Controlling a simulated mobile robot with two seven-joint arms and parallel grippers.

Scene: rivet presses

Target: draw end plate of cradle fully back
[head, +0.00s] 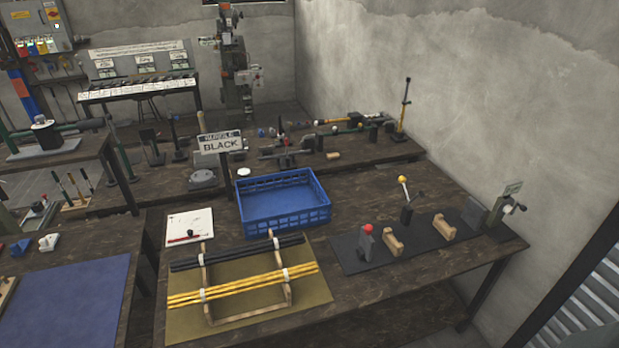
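A dark base plate (352,262), seemingly the cradle, lies along the right table. Two wooden saddle blocks stand on it, the left block (393,243) and the right block (444,227); both look empty. A grey upright plate with a red knob (366,241) stands at its left end, close to the left block. A lever with a yellow knob (405,199) stands behind the blocks. A grey unit with a crank (503,205) is at the right end. Which upright is the end plate, I cannot tell for sure. Neither gripper is in view.
A wooden rack (291,295) holds yellow rods (240,287) and black rods (238,252) on an olive mat (190,322). An empty blue crate (284,201) stands behind, beside a sign reading BLACK (222,144). A wall (480,90) bounds the right. The table front right is clear.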

